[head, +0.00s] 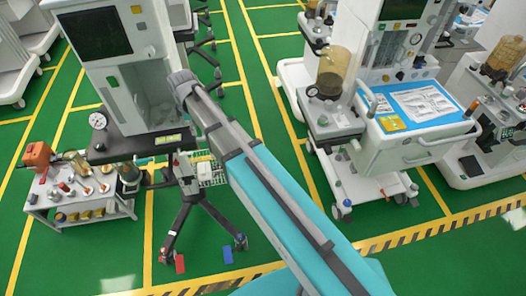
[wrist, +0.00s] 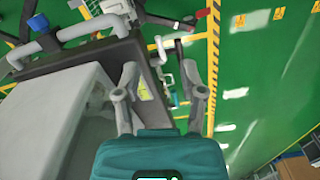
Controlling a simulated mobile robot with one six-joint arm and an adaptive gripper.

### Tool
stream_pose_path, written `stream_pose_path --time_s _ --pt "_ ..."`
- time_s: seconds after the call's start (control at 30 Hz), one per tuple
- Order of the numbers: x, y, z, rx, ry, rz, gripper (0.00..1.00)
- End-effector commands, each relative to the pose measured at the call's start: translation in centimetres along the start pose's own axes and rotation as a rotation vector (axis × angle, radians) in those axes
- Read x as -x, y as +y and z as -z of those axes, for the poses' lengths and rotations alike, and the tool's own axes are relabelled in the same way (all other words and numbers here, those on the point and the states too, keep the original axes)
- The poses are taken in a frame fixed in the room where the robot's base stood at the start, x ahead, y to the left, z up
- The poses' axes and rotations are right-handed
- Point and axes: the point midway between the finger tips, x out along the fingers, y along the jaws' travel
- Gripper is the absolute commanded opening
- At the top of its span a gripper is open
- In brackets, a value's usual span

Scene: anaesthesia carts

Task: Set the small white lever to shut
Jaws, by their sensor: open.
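My gripper (wrist: 163,95) is open and empty in the wrist view, its two grey fingers spread apart above the teal body. Beyond the gap between the fingers are small white pipe-like parts (wrist: 162,52) at the edge of a dark cart panel. One of them may be the small white lever, but its shape and setting are too small to tell. No finger is seen closed on any of them. In the head view my arm crosses the middle, and the gripper cannot be made out there.
In the wrist view a grey cart housing (wrist: 60,115) fills the left, close to the left finger. Green floor lies open at right. In the head view an anaesthesia cart (head: 140,100) stands left, a low trolley (head: 72,214) beside it, and a blue-topped cart (head: 445,135) right.

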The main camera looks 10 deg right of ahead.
Motion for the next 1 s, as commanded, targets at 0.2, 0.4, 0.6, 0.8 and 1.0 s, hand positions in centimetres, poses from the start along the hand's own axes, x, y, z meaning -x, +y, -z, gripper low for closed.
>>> stream_pose_path --time_s 0.2,0.4,0.6,0.8,1.0 --pt "-0.9 -0.3 -3.2 -0.129 0.0 0.0 0.53" --pt "-1.6 -0.6 -5.9 -0.249 0.0 0.0 0.53" --pt "-2.2 -1.0 -8.6 -0.37 0.0 0.0 0.53" --pt "-2.9 -1.6 -11.3 -0.492 0.0 0.0 0.53" --pt "-3.6 -2.3 -13.9 -0.617 0.0 0.0 0.53"
